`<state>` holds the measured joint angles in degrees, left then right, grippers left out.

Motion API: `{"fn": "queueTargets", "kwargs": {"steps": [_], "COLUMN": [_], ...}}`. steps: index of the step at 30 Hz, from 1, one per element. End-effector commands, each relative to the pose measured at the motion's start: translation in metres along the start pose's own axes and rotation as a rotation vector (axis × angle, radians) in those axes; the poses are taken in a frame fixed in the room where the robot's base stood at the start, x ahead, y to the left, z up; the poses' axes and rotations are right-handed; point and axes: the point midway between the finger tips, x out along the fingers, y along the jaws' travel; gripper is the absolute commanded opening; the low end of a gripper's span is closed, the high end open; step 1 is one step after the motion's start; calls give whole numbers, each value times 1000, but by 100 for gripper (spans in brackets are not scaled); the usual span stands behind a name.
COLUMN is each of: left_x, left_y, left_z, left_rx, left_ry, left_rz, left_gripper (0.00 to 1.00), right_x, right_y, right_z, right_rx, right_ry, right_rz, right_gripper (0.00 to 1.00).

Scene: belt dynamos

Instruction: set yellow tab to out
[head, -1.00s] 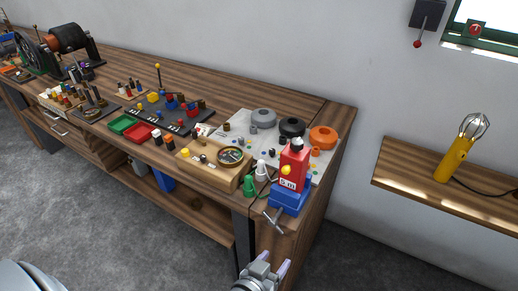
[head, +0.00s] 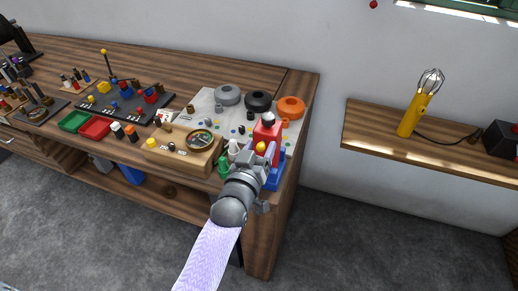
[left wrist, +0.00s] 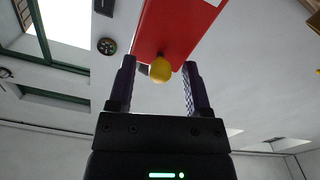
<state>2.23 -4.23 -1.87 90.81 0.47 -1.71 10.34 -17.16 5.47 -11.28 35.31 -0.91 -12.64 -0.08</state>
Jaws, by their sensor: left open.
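The yellow tab (head: 261,147) is a small round knob on the front of a red case (head: 267,130), which stands at the right end of the workbench. The case sits above a blue vise (head: 275,178), partly hidden behind my left gripper (head: 260,154). In the left wrist view the yellow tab (left wrist: 160,70) sticks out from the red case (left wrist: 176,28). It lies between the tips of my open left gripper (left wrist: 159,76), with gaps visible on both sides. My right gripper is not in view.
A wooden block with a round dial (head: 199,139) and green (head: 224,165) and white bottles stand left of the vise. Grey, black and orange rings (head: 291,107) lie behind. A yellow lamp (head: 413,115) stands on the wall shelf (head: 445,147). Floor in front is clear.

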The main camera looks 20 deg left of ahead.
Motion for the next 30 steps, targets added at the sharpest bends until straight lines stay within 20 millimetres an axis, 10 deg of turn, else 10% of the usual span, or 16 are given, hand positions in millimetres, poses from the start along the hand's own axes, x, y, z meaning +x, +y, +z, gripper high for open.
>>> {"fn": "queueTargets", "kwargs": {"steps": [2, 11, 30], "left_x": [0, 0, -1], "left_y": [0, 0, 0], "left_z": [0, 0, 0], "left_rx": [0, 0, 0], "left_ry": [0, 0, 0], "left_rz": [0, 0, 0], "left_gripper": [64, 0, 0], "right_x": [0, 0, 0], "right_y": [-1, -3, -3], "right_z": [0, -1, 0], "right_rx": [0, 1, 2], "right_ry": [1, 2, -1], "right_rz": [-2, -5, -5], "right_gripper": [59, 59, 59]}}
